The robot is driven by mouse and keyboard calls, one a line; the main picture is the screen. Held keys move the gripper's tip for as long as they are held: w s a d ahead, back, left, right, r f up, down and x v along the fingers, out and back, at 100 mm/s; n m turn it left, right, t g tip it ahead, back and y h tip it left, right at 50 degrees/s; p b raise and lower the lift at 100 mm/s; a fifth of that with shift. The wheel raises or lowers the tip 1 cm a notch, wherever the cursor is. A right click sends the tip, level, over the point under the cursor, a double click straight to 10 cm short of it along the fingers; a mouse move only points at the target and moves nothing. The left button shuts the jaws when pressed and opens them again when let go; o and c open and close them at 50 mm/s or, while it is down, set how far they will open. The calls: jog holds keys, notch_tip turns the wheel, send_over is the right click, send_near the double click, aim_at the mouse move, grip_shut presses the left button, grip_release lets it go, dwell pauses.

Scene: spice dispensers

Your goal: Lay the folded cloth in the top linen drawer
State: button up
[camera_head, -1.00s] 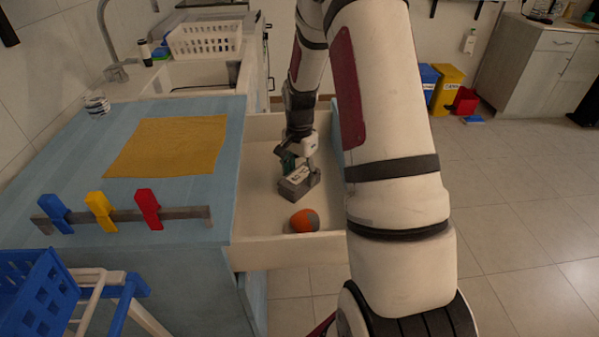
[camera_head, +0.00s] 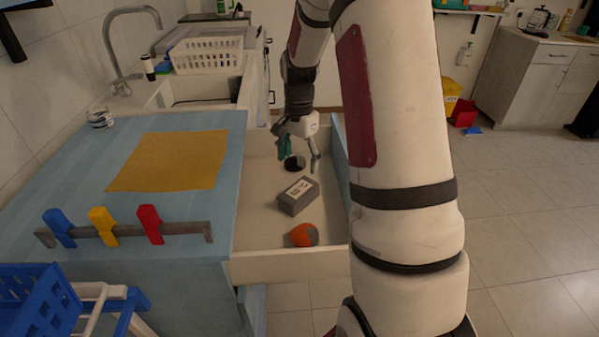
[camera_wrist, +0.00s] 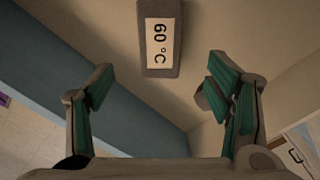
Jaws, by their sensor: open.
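A mustard-yellow cloth (camera_head: 170,160) lies flat on the blue counter (camera_head: 60,175), left of the open drawer (camera_head: 262,205); I cannot tell whether it is folded. A grey block (camera_head: 298,196) with a white label lies in the drawer. In the wrist view the block (camera_wrist: 159,62) shows "60 °C". My gripper (camera_head: 299,160) is open and empty over the far part of the drawer, behind the block and apart from it. In the wrist view my gripper (camera_wrist: 168,95) has its green-padded fingers spread wide, with the block beyond them.
An orange-and-grey ball (camera_head: 304,235) lies near the drawer's front. A dark round thing (camera_head: 294,162) is beside my gripper, partly hidden. A rail with blue, yellow and red clips (camera_head: 150,225) lies on the counter's near edge. A white basket (camera_head: 208,54) stands by the sink.

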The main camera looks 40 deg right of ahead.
jog(key=s+a+r+n+t, duration=0.1)
jog(key=s+a+r+n, duration=0.35)
jog(key=a+r, duration=0.3)
jog(key=s+a+r+n, duration=0.3)
jog(key=s+a+r, duration=0.3)
jog(key=r, duration=0.2)
jog(key=s+a+n, duration=0.4)
jog(key=s, duration=0.5)
jog(key=s+a+r+n+t, duration=0.1)
jog(key=s+a+n, duration=0.3)
jog(key=s, duration=0.6)
jog(key=shift+a, duration=0.2)
